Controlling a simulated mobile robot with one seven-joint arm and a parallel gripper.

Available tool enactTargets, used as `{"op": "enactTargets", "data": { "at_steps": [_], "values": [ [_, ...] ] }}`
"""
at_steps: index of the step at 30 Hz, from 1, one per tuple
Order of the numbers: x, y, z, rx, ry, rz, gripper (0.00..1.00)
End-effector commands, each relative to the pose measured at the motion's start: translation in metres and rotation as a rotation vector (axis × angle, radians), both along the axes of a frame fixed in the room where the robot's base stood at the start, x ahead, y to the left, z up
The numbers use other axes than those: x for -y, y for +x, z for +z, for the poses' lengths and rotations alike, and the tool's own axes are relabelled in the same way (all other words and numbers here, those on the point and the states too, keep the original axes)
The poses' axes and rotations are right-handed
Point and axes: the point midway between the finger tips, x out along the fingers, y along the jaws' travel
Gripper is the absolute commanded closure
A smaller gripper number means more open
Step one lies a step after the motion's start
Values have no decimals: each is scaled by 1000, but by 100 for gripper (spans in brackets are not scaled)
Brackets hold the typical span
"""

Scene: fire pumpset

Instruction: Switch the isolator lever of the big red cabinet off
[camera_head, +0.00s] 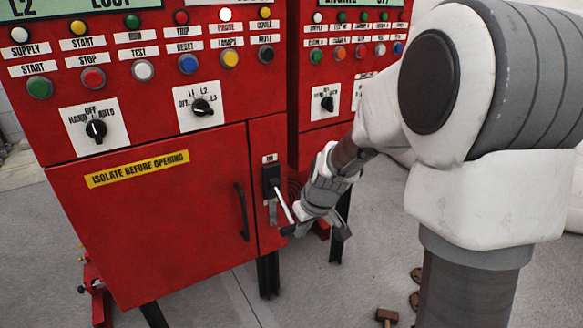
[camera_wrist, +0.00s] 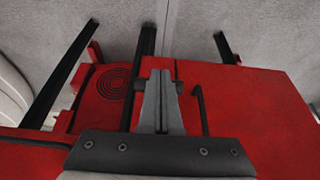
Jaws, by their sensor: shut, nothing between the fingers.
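The big red cabinet (camera_head: 140,235) fills the left and middle of the head view. Its isolator has a black housing (camera_head: 271,178) below a small white label, on a narrow panel right of the door. The pale isolator lever (camera_head: 284,207) sticks out from it, slanting down and to the right. My gripper (camera_head: 290,230) is at the lever's lower end, close to it; contact cannot be told.
A black door handle (camera_head: 242,211) stands left of the isolator; it also shows in the wrist view (camera_wrist: 201,110). A second red cabinet (camera_head: 335,70) stands behind at right.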

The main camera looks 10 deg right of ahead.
Motion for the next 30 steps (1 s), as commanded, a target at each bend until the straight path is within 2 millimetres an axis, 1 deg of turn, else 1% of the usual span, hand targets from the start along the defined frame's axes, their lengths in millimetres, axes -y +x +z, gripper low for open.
{"op": "enactTargets", "data": {
  "at_steps": [4, 20, 25, 30],
  "values": [
    [-1, 2, -5, 0, 0, 1, 100],
    [-1, 2, -5, 0, 0, 0, 100],
    [-1, 3, -1, 0, 0, 0, 100],
    [-2, 4, 9, 0, 0, 0, 100]
  ]
}}
